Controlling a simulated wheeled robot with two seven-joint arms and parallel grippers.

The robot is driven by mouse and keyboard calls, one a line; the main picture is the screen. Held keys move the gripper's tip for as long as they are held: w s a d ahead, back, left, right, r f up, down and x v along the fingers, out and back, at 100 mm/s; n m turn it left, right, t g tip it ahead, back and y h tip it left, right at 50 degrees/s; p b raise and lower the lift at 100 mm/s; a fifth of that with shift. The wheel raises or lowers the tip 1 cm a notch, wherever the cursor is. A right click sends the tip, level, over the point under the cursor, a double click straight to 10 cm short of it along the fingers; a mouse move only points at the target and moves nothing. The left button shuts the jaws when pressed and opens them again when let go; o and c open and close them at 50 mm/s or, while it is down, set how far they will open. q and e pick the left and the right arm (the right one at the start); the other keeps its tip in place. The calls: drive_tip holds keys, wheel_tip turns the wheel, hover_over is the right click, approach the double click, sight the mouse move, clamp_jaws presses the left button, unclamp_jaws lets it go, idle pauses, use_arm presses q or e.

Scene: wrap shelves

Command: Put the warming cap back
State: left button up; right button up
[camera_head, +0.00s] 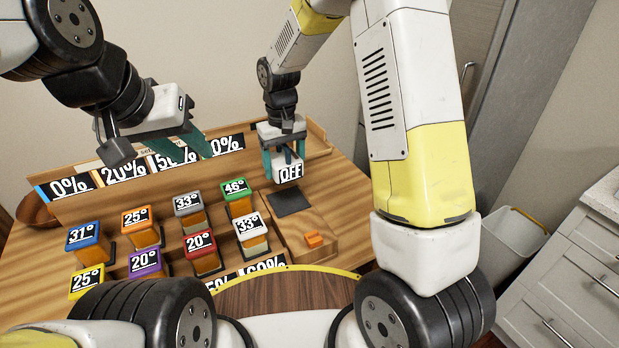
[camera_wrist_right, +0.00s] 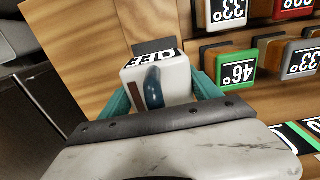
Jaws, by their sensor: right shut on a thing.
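A white block labelled OFF, which I take for the warming cap (camera_head: 289,174), is held between the teal fingers of my right gripper (camera_head: 283,163). In the right wrist view the cap (camera_wrist_right: 170,75) shows a blue oval and a brown strip on the face toward the camera, with the fingers on both sides. In the head view it appears just above a dark square pad (camera_head: 290,203) on a wooden block; I cannot tell if it touches.
Several coloured blocks with temperature labels stand in rows on the wooden board (camera_head: 140,290), left of the pad. A small orange piece (camera_head: 314,240) sits in front of the pad. A percent-label rail (camera_head: 125,172) runs behind. A bin (camera_head: 512,243) stands right of the table.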

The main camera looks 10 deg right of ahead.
sight(288, 201)
drive_tip(key=shift+w+f, duration=0.15)
drive_tip(key=shift+w, duration=0.1)
drive_tip(key=f, duration=1)
drive_tip(key=shift+w+d, duration=0.1)
drive_tip(key=shift+d, duration=0.1)
drive_tip(key=o, duration=2)
drive_tip(key=shift+f, duration=0.1)
